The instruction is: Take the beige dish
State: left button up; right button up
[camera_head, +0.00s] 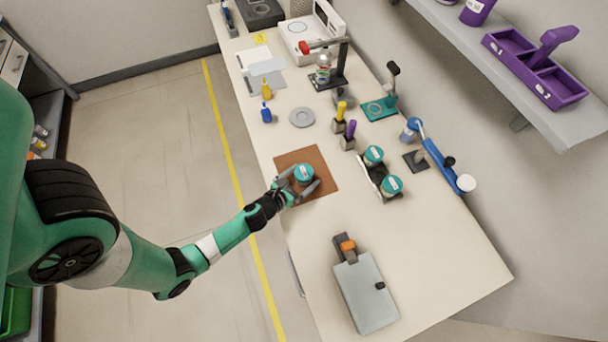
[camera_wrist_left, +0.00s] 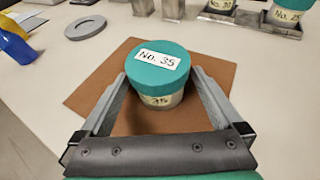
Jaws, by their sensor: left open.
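A round container with a teal lid (camera_head: 303,173) stands upright on a brown mat (camera_head: 325,188). In the left wrist view its beige lower body (camera_wrist_left: 160,101) shows under the lid, which is labelled "No. 35". My left gripper (camera_head: 302,181) is open, with one finger on each side of this container. My right gripper is in neither view.
Two similar teal-lidded containers (camera_head: 392,185) stand in a metal rack (camera_head: 372,172) to the right. A grey ring-shaped disc (camera_head: 302,117) and a blue bottle (camera_head: 266,113) lie farther back. A grey box (camera_head: 366,294) sits at the front. The right front tabletop is clear.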

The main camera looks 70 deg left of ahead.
aim_at(304, 171)
pick_arm(q)
jog(key=shift+c, duration=0.3)
grip_shut()
jog(key=shift+r, duration=0.15)
dwell(0.3)
jog(key=shift+r+p, duration=0.75)
jog(key=shift+p, duration=0.15)
jog(key=shift+r+p, duration=0.95)
jog(key=s+d+r+p, duration=0.3)
jog(key=s+r+p, duration=0.6)
jog(key=s, duration=0.4)
jog(key=shift+s+d+r+p, duration=0.25)
jog(key=shift+d+p, duration=0.15)
jog(key=shift+p, duration=0.45)
